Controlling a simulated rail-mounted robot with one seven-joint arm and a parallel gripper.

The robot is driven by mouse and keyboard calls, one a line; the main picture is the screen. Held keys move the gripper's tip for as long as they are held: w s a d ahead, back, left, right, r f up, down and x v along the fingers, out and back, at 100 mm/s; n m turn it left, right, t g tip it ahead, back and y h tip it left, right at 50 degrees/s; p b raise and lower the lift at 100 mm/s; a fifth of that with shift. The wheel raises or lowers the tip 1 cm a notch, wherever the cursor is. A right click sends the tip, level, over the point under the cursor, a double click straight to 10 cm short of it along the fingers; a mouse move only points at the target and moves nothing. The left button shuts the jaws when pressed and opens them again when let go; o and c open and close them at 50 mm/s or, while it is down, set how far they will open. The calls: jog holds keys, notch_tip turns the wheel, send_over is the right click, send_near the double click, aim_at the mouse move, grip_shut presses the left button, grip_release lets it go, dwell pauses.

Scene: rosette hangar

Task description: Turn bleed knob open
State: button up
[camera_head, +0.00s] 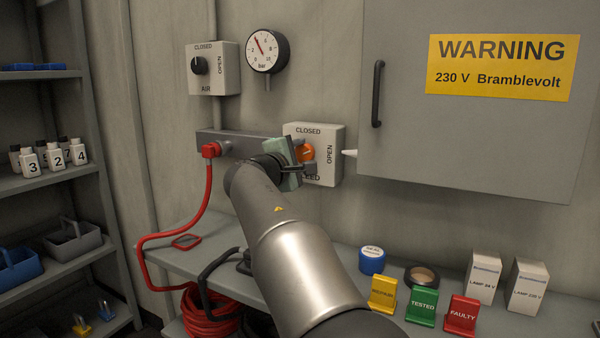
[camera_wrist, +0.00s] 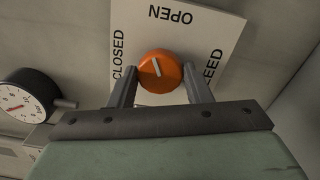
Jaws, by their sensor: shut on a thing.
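The orange bleed knob (camera_head: 307,151) sits on a pale box (camera_head: 334,140) on the wall, marked CLOSED at the top and OPEN at the right. It shows more clearly in the wrist view (camera_wrist: 162,72). There its white mark points mostly toward the OPEN label (camera_wrist: 170,15), tilted a little toward the CLOSED side. My gripper (camera_head: 305,154) is at the box front. In the wrist view its two fingers (camera_wrist: 161,88) stand on either side of the knob and are shut on it. My gripper partly hides the BLEED label in the head view.
The AIR box (camera_head: 226,70) and a round bar gauge (camera_head: 268,50) are on the wall at upper left. A red hose (camera_head: 208,190) joins the manifold left of my gripper. A grey cabinet (camera_head: 470,130) stands out at right. Tags and lamp boxes (camera_head: 482,275) stand on the bench.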

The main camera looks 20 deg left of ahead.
jog(key=m+b, duration=0.4)
jog(key=m, duration=0.1)
jog(key=shift+f, duration=0.1)
jog(key=shift+m, duration=0.4)
jog(key=o, duration=1)
jog(key=s, duration=0.5)
jog(key=s+a+b, duration=0.1)
jog(key=s, duration=0.5)
jog(key=s+a+b, duration=0.1)
jog(key=s, duration=0.5)
jog(key=shift+s+a, duration=0.15)
